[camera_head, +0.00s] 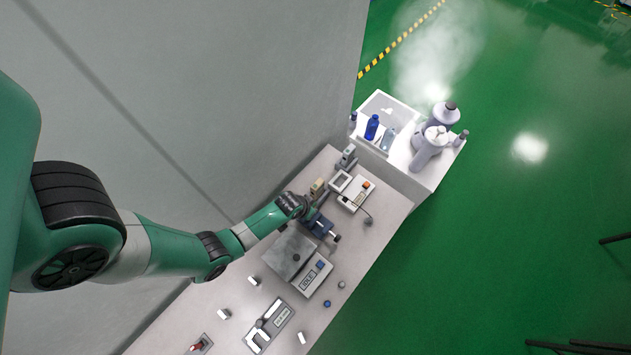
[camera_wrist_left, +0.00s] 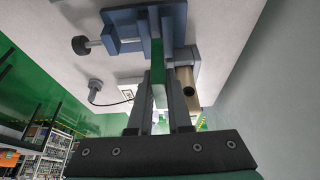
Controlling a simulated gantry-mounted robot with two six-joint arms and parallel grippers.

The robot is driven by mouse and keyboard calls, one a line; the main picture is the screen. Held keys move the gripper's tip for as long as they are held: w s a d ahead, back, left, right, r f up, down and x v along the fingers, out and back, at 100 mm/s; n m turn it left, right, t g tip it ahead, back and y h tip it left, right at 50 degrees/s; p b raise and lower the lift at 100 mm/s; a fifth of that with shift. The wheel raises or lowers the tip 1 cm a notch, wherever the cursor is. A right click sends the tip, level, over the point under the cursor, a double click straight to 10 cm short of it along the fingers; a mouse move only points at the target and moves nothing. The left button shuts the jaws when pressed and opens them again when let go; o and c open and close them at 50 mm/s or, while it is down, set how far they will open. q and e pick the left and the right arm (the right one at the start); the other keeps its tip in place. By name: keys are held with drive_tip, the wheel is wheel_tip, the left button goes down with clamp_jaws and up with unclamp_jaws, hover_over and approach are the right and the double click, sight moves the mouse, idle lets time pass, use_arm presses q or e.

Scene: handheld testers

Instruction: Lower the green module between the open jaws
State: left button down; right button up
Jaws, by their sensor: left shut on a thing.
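My left gripper (camera_wrist_left: 159,78) is shut on the green module (camera_wrist_left: 157,92), a narrow green bar between its two fingers in the left wrist view. The blue vise (camera_wrist_left: 120,22) is just beyond the fingertips, and the module's far end overlaps its jaws in the picture. I cannot tell how deep the module sits between them. In the head view my left gripper (camera_head: 303,208) is over the bench beside the blue vise (camera_head: 321,227); the module is hidden there. My right gripper is not in view.
A dark knob (camera_wrist_left: 81,45) sticks out from the vise. A metal plate (camera_head: 287,252) and a boxed tester (camera_head: 314,277) lie near the vise. A white stand with bottles (camera_head: 372,127) is beyond the bench.

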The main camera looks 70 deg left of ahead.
use_arm(q)
drive_tip(key=shift+f+b, duration=1.05)
drive_tip(key=shift+f, duration=0.15)
drive_tip(key=shift+f+b, duration=1.15)
drive_tip(key=shift+f, duration=0.2)
idle(1.2)
drive_tip(key=c, duration=0.8)
unclamp_jaws()
drive_tip(key=shift+o, duration=0.2)
drive_tip(key=p+v, duration=0.9)
drive_tip(key=v, duration=0.2)
drive_tip(key=shift+d+r, duration=0.15)
drive_tip(key=shift+r, duration=0.1)
drive_tip(key=shift+s, duration=0.1)
